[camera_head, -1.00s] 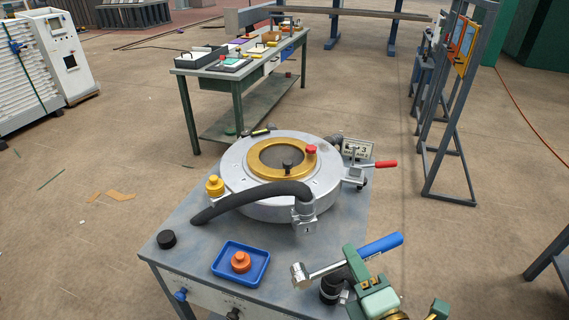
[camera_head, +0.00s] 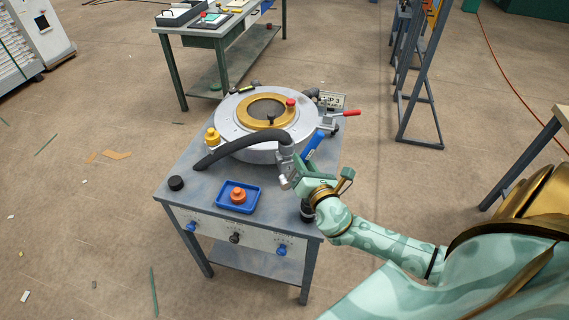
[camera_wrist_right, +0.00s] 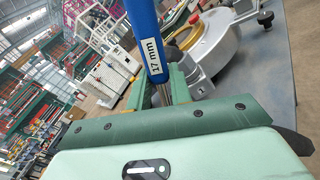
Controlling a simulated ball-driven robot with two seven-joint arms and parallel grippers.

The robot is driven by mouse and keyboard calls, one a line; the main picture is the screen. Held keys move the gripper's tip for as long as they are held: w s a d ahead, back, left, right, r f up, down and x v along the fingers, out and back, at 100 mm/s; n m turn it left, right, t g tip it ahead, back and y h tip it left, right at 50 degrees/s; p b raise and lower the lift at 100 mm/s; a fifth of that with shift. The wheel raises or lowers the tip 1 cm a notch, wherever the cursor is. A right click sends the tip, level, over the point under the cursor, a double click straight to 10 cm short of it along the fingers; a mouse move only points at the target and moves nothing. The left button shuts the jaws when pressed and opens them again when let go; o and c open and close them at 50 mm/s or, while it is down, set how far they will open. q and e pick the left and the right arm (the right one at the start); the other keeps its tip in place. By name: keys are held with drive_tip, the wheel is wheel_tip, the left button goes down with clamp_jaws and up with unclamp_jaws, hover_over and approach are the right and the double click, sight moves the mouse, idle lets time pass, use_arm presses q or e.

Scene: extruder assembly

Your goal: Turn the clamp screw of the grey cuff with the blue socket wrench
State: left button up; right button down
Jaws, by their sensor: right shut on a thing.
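The blue socket wrench shows its blue handle (camera_head: 314,146) pointing up and right in the head view, with its silver head low on the left. My right gripper (camera_head: 304,174) is shut on the wrench, just right of the grey cuff. The right wrist view shows the blue handle (camera_wrist_right: 142,32), marked 17 mm, rising from between the green jaws (camera_wrist_right: 160,92). The grey cuff (camera_head: 286,154) sits at the front end of the black hose (camera_head: 243,141). I cannot tell whether the socket touches the clamp screw, which is hidden. My left gripper is not in view.
The round silver housing (camera_head: 230,127) with a gold ring fills the back of the table. A blue tray (camera_head: 221,205) with an orange knobbed part and a black cap (camera_head: 176,183) lie at the front left. A red-handled clamp (camera_head: 346,113) stands at the right.

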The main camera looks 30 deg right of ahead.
drive_tip(key=shift+w+d+f+n, duration=0.3)
drive_tip(key=shift+f+n, duration=0.05)
drive_tip(key=shift+n, duration=0.55)
drive_tip(key=shift+w, duration=0.2)
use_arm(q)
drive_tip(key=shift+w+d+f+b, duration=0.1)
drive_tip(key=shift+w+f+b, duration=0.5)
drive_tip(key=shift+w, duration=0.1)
use_arm(e)
drive_tip(key=x, duration=0.4)
drive_tip(key=shift+w+d, duration=0.1)
drive_tip(key=shift+w, duration=0.1)
drive_tip(key=shift+r, duration=0.15)
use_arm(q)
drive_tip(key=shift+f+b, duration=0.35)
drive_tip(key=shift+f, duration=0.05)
use_arm(e)
drive_tip(key=shift+x, duration=1.15)
